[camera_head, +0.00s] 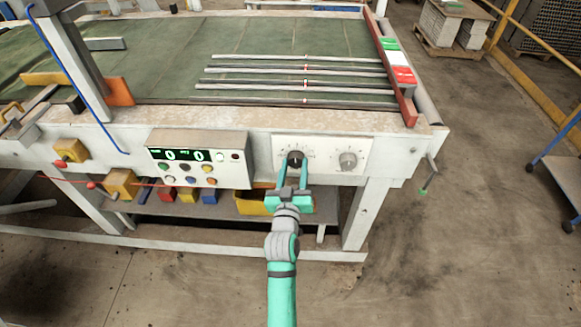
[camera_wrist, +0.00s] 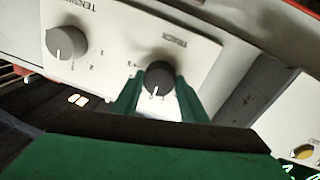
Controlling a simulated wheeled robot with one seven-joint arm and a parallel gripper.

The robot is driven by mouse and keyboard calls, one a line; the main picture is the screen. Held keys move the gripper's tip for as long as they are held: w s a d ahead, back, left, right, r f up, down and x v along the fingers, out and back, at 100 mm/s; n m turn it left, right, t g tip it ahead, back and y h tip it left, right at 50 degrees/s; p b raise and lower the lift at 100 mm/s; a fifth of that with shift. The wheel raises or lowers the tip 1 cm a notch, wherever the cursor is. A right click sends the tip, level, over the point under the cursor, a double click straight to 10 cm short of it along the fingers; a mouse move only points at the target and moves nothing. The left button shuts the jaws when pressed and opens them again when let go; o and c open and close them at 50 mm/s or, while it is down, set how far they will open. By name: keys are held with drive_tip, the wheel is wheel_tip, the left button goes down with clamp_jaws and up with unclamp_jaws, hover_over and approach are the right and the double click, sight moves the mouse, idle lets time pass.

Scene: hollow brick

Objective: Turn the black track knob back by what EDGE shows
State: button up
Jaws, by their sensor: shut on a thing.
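The black track knob (camera_head: 295,158) sits on a white panel at the front of the machine. It also shows in the wrist view (camera_wrist: 159,77), with a pale mark at its lower edge and "TRACK" printed upside down above it. My gripper (camera_head: 292,170) has its two green fingers on either side of the knob, shut on it; the fingers also show in the wrist view (camera_wrist: 154,92). The display (camera_head: 180,155) on the control box to the left shows green digits that look like 0 and 0; I cannot read its labels.
A grey tension knob (camera_head: 347,161) is on the same panel, right of the track knob. Coloured buttons sit below the display. A yellow bin (camera_head: 252,204) is under the machine, near my gripper. A crank handle (camera_head: 428,178) hangs at the machine's right corner.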

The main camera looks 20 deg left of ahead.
drive_tip(key=shift+s+a+r, duration=0.1)
drive_tip(key=shift+s+r, duration=0.05)
drive_tip(key=o, duration=1.1)
drive_tip(key=shift+s, duration=0.25)
drive_tip(key=v, duration=1)
drive_tip(key=shift+s+f, duration=0.1)
drive_tip(key=shift+f, duration=0.15)
